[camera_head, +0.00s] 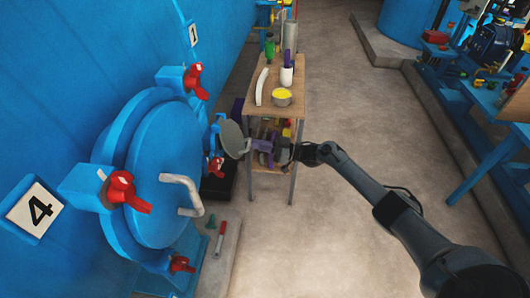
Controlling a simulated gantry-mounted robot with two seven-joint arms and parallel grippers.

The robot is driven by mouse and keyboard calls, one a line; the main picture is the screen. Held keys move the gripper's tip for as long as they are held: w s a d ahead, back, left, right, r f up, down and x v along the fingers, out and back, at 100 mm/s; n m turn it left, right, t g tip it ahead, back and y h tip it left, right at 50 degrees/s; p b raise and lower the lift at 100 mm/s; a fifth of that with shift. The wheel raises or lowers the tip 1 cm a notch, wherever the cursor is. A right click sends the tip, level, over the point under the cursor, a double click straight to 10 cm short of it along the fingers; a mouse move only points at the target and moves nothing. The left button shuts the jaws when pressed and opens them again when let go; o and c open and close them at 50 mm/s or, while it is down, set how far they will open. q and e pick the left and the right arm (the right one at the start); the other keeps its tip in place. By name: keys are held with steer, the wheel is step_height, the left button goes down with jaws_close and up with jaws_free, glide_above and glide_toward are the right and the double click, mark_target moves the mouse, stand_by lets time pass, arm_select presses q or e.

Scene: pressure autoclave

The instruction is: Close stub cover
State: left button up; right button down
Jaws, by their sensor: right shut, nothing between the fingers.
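The stub cover seems to be the small grey disc (233,138), at the right side of the big blue autoclave door (165,172). It stands at an angle beside a blue stub; how far open it is I cannot tell. My right gripper (255,147) reaches in from the right, just right of the disc. Its fingers are shut with nothing between them; whether they touch the disc's edge is too small to tell. My left gripper is not in view.
The blue door has a bent grey handle (184,194) and red clamp knobs (128,191) around it. A wooden-top table (277,112) behind my gripper holds a yellow-topped tin (281,97), a white cup and bottles. Open floor (350,115) lies to the right.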

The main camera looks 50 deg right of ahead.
steer(key=w+a+f+t+y+b, duration=0.2)
steer(key=w+a+f+b, duration=0.1)
steer(key=b, duration=0.7)
steer(key=shift+w+f+t, duration=0.4)
steer(key=shift+w+f, duration=0.2)
steer(key=shift+f, duration=0.15)
steer(key=shift+a, duration=0.1)
